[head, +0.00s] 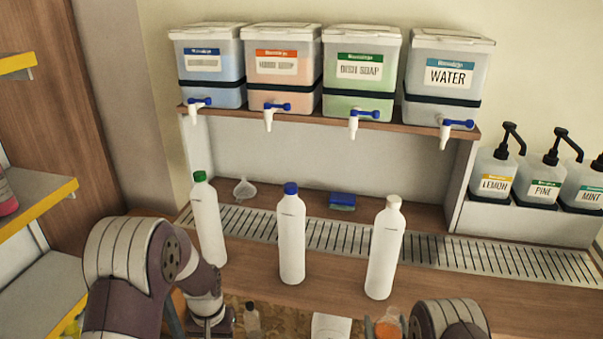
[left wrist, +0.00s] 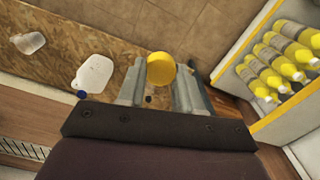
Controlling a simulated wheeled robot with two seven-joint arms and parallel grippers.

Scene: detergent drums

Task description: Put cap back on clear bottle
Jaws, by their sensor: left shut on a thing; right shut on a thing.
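In the left wrist view my left gripper (left wrist: 162,80) is shut on a round yellow cap (left wrist: 161,66), held between its fingertips. In the head view my left arm reaches down at the lower left, and its fingers are not clear there. My right gripper (head: 389,322) is at the bottom edge of the head view, shut on an orange thing (head: 387,328) that is cut off by the frame; I cannot tell whether it is the clear bottle. A clear, see-through container (left wrist: 28,42) is on the board at the far left of the left wrist view.
A white jug (left wrist: 95,72) with a blue cap is on the board. A small bottle (head: 251,320) is near my left arm. Three white bottles, capped green (head: 208,225), blue (head: 291,240) and cream (head: 384,250), stand on the counter. Labelled dispensers (head: 361,75) sit on a shelf behind.

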